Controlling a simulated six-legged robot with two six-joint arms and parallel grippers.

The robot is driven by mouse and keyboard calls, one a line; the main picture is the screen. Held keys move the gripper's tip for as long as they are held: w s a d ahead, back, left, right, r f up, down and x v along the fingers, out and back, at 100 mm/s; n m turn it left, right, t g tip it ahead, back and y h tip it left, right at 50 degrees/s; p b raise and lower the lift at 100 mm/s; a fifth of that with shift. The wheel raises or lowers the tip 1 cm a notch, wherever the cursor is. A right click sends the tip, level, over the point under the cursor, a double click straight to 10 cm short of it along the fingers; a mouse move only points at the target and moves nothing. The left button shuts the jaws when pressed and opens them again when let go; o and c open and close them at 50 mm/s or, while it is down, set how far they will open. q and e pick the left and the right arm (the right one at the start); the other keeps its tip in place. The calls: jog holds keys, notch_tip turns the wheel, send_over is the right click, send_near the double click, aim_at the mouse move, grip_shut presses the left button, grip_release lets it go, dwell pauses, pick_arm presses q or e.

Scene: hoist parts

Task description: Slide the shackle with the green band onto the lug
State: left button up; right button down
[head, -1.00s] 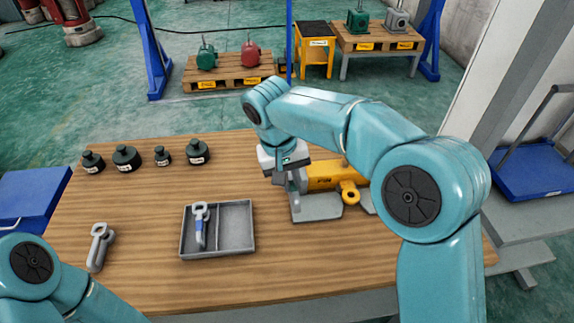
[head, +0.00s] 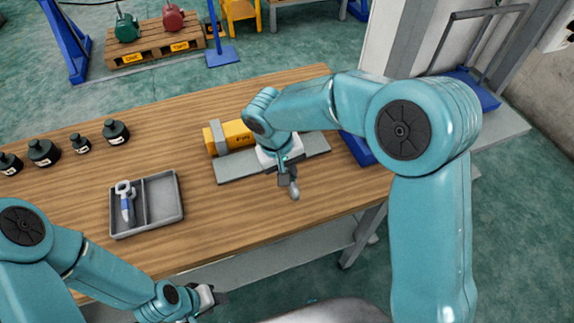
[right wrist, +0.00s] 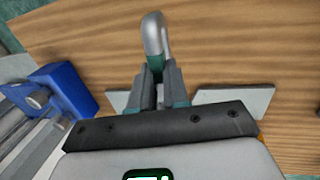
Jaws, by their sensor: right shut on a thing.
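My right gripper (head: 286,172) is shut on a grey shackle (head: 294,190). In the right wrist view the shackle's (right wrist: 154,35) rounded bow points away from the gripper, and its green band shows just beyond the fingertips (right wrist: 158,88). The yellow hoist block (head: 236,134) sits on a grey base plate (head: 232,172), left of and behind the right gripper. Its lug is hidden behind my right wrist, so I cannot tell its distance from the shackle. My left gripper (head: 212,298) is low at the table's front edge, away from the block; its jaw opening is unclear.
A grey two-compartment tray (head: 181,214) holds a blue-banded shackle (head: 126,203) in its left compartment. A blue part (head: 356,149) is right of the plate. The wood between tray and plate is clear.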

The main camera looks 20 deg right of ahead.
jog(key=shift+w+a+f, duration=0.1)
jog(key=shift+a+f, duration=0.05)
jog(key=shift+f, duration=0.3)
jog(key=shift+w+f+b, duration=0.25)
jog(key=shift+f+b, duration=0.1)
jog(key=shift+f, duration=0.2)
jog(key=shift+w+f+b, duration=0.2)
jog(key=shift+f+b, duration=0.15)
jog(key=shift+f, duration=0.2)
jog(key=shift+w+a+f+b, duration=0.15)
jog(key=shift+f+b, duration=0.15)
jog(key=shift+f, duration=0.4)
jog(key=shift+w+r, duration=0.2)
jog(key=shift+w, duration=0.15)
jog(key=shift+w+f+p, duration=0.1)
jog(key=shift+w+p, duration=0.35)
jog(key=shift+w, duration=0.45)
jog(key=shift+w, duration=0.1)
jog(key=shift+w+p, duration=1)
jog(key=shift+w, duration=1.9)
